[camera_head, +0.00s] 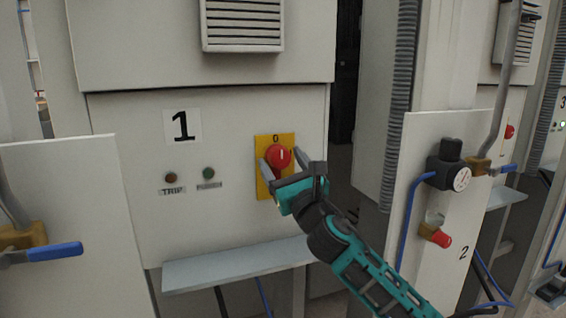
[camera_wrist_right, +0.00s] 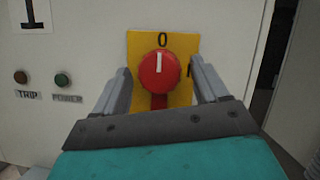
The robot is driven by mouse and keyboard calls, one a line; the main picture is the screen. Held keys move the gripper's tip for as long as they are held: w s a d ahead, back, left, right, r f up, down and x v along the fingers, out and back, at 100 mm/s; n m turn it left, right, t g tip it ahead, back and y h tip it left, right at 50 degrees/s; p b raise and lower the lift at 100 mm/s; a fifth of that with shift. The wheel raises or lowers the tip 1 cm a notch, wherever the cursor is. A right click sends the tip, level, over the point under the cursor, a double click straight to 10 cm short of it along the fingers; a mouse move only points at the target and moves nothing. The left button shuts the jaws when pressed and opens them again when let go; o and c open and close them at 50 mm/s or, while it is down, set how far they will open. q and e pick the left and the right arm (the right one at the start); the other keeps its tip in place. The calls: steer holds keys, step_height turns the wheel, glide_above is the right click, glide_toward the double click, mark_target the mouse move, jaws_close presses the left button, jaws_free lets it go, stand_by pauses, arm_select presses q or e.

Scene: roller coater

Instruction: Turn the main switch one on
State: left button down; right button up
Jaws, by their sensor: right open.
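The main switch one is a round red knob (camera_head: 278,156) on a yellow plate (camera_head: 262,178), on the cabinet panel marked 1. In the right wrist view the knob (camera_wrist_right: 159,70) has a white mark pointing up toward the 0; a second mark sits at the plate's right. My right gripper (camera_head: 284,162) is open, with one finger on each side of the knob. In the wrist view there is a visible gap between each finger and the knob. Whether the fingertips reach its depth is hard to tell. My left gripper is not in view.
A dark red TRIP lamp (camera_head: 171,178) and a green POWER lamp (camera_head: 209,173) sit left of the switch. A narrow metal shelf (camera_head: 235,264) juts out below.

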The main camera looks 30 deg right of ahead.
steer(key=shift+c, duration=0.6)
steer(key=c, duration=0.9)
steer(key=shift+c, duration=0.2)
